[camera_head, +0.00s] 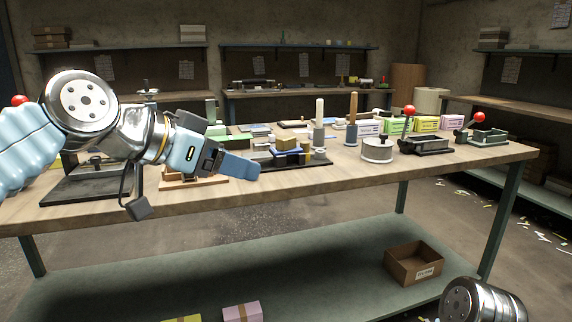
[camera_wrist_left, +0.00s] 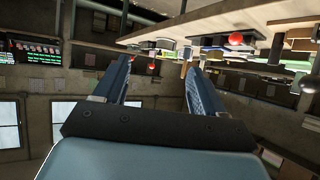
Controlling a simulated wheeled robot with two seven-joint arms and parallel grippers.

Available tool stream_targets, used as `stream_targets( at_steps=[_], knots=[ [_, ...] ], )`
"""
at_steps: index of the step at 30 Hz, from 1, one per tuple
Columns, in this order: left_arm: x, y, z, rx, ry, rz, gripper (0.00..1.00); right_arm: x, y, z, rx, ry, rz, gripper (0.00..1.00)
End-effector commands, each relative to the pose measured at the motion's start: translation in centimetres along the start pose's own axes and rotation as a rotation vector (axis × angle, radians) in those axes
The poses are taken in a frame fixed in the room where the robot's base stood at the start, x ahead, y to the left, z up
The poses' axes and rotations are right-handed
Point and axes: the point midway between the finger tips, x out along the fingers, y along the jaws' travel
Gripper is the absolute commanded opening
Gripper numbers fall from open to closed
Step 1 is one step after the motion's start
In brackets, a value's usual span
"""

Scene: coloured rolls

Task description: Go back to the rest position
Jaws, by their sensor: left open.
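My left gripper (camera_head: 240,168) reaches in from the left over the front of the wooden workbench (camera_head: 350,178). In the left wrist view its two blue fingers (camera_wrist_left: 158,82) stand well apart with nothing between them. In the head view the fingers line up in front of small blocks on the bench, and I cannot tell how far above the top they are. A metal part of my right arm (camera_head: 484,302) shows at the bottom right; its gripper is out of view.
Hand presses with red knobs (camera_head: 428,144), a round metal tin (camera_head: 377,150), upright wooden handles (camera_head: 352,118) and coloured boxes (camera_head: 397,126) crowd the bench. An open cardboard box (camera_head: 414,263) sits on the lower shelf. The bench's front edge right of centre is bare.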

Motion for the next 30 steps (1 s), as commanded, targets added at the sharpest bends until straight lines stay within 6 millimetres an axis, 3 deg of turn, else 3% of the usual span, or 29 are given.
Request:
stream_targets(
  at_steps=[13,20,23,26,30],
  knots=[
    [7.3,-3.0,4.9,-0.114,-0.089,-0.022,0.70,0.0,0.0,0.0,0.000,0.000,0.000,0.00],
    [13.8,-5.3,11.2,-0.225,-0.178,-0.048,0.70,0.0,0.0,0.0,0.000,0.000,0.000,0.00],
    [17.4,-6.3,15.7,-0.294,-0.233,-0.064,0.70,0.0,0.0,0.0,0.000,0.000,0.000,0.00],
    [21.4,-7.1,22.4,-0.385,-0.309,-0.086,0.70,0.0,0.0,0.0,0.000,0.000,0.000,0.00],
    [25.8,-6.8,34.1,-0.531,-0.428,-0.122,0.70,0.0,0.0,0.0,0.000,0.000,0.000,0.00]
  ],
)
